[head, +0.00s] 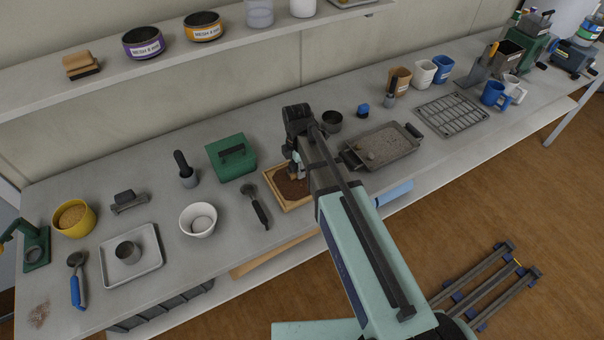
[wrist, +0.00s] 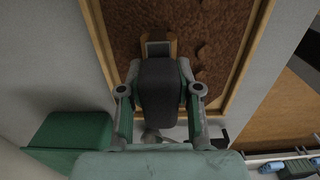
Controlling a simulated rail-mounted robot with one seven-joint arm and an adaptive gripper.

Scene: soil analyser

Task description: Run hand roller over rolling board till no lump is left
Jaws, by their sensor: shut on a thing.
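The rolling board (head: 275,191) is a wooden-framed tray of dark brown soil on the bench. In the wrist view its frame (wrist: 251,60) surrounds the soil, and a few raised lumps (wrist: 197,62) show right of the roller. My gripper (head: 297,158) is over the board, pointing down. In the wrist view my gripper (wrist: 158,78) is shut on the hand roller (wrist: 160,92), which has a dark grip and a wooden end with a grey face. The roller is at the soil; whether it touches is hidden. My arm hides the board's right part in the head view.
A green box (head: 231,158) stands left of the board, with a black-handled tool (head: 254,207) between them. A metal tray (head: 383,146) lies to the right and a dark cup (head: 332,121) behind. The bench's front edge is close to the board.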

